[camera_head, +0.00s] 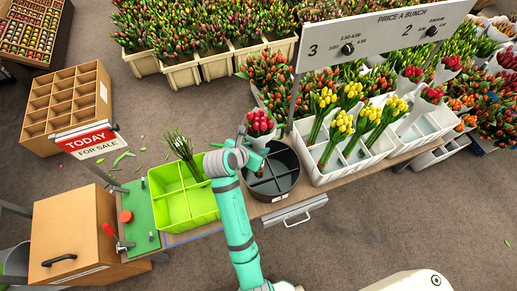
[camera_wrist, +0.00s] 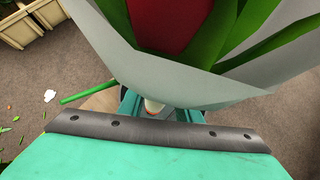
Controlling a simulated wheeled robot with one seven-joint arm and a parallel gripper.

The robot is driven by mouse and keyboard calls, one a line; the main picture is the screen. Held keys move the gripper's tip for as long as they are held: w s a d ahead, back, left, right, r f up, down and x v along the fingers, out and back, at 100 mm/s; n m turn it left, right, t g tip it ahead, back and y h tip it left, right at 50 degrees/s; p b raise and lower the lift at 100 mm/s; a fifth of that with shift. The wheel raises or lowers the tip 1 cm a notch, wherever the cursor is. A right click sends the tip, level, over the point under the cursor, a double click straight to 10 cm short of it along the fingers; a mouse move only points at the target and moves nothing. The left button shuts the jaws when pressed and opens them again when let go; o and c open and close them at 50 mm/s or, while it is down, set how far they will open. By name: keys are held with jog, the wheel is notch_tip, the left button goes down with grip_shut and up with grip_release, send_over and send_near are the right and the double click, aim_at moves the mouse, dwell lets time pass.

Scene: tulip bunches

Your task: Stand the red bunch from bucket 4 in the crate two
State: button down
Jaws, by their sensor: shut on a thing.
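The red bunch (camera_head: 259,123), in a pale wrapper, is upright over the black round divided bucket (camera_head: 290,196). It fills the top of the wrist view (camera_wrist: 170,25), where a red bloom, green leaves and grey-white wrapper show close up. My gripper (camera_head: 254,154) is shut on this bunch below the blooms; the fingertips are mostly hidden by the wrapper. Whether the stems touch the bucket is hidden. A lime-green divided crate (camera_head: 203,208) stands left of the bucket, with loose green stems in its back part. I see no number marking bucket 4 or crate two.
White divided crates (camera_head: 318,178) to the right hold yellow and red bunches. A price board (camera_head: 385,35) on a post rises behind the bucket. A green mat (camera_head: 141,215), a wooden box (camera_head: 75,235) and a red sale sign (camera_head: 88,142) are left. The lime crate's front compartments are empty.

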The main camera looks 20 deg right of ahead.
jog(key=shift+r, duration=4.8)
